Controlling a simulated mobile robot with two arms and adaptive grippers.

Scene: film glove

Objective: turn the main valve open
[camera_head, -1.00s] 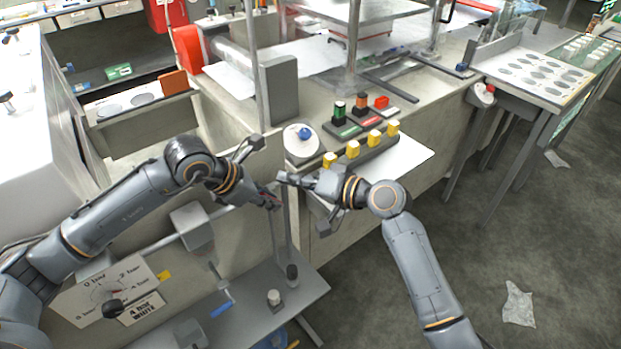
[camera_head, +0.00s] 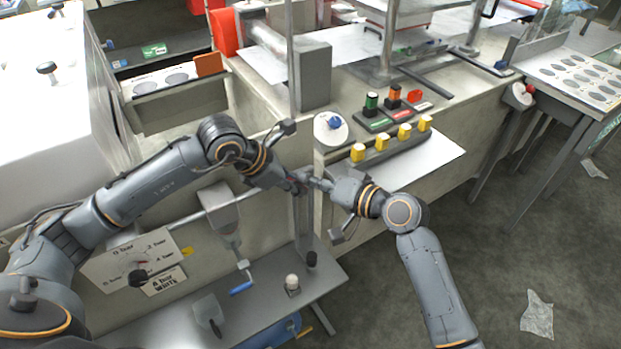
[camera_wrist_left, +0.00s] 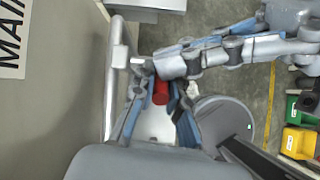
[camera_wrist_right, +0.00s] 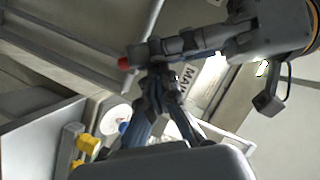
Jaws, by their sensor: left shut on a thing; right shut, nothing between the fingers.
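A small red piece (camera_wrist_left: 160,92), apparently part of the main valve, sits between the fingers of my left gripper (camera_wrist_left: 163,82), which is shut on it. A red tip also shows in the right wrist view (camera_wrist_right: 124,63). In the head view, my left gripper (camera_head: 298,183) and my right gripper (camera_head: 316,183) meet in front of a vertical post, and they hide most of the valve. My right gripper (camera_wrist_right: 158,72) is shut and empty, with its fingers across the left one's. A sign reading "MAIN" (camera_wrist_left: 11,38) is on the wall beside them.
A bench edge with yellow blocks (camera_head: 404,131) and a white round knob base (camera_head: 331,130) is just behind the grippers.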

